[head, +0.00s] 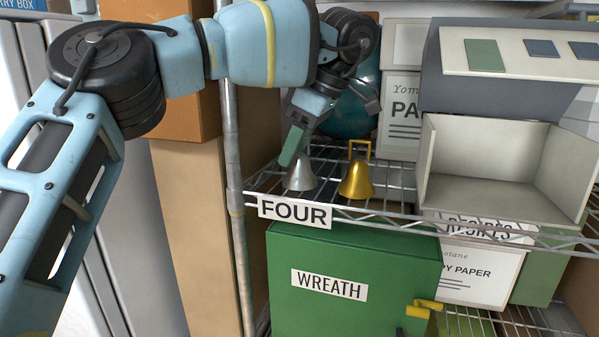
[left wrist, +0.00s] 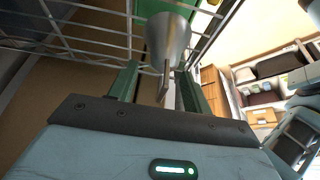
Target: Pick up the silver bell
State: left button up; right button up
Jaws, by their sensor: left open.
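The silver bell (head: 300,173) stands upright on the wire shelf (head: 410,217), just behind the FOUR label. My left gripper (head: 294,148) is open and reaches down over the bell's top, its green finger hiding the handle in the head view. In the left wrist view, the bell (left wrist: 168,38) shows its cup beyond the fingertips. Its handle points back between the two spread fingers (left wrist: 158,72). I cannot tell whether either finger touches it. My right gripper is not in view.
A gold bell (head: 356,181) stands close to the right of the silver one. An open grey box (head: 500,206) is farther right, and a dark teal round object (head: 350,113) is behind. A metal post (head: 236,190) rises at left. A green WREATH box (head: 350,255) sits below.

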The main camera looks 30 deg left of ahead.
pick_arm(q)
jog(key=shift+s+f, duration=0.1)
grip_shut()
dwell(0.3)
jog(key=shift+r, duration=1.7)
jog(key=shift+s+d+r, duration=0.1)
jog(key=shift+d+r, duration=0.05)
jog(key=s+d+r, duration=0.1)
jog(key=s+d, duration=0.8)
jog(key=s, duration=0.3)
jog(key=shift+s+d+r, duration=0.15)
jog(key=shift+s, duration=0.2)
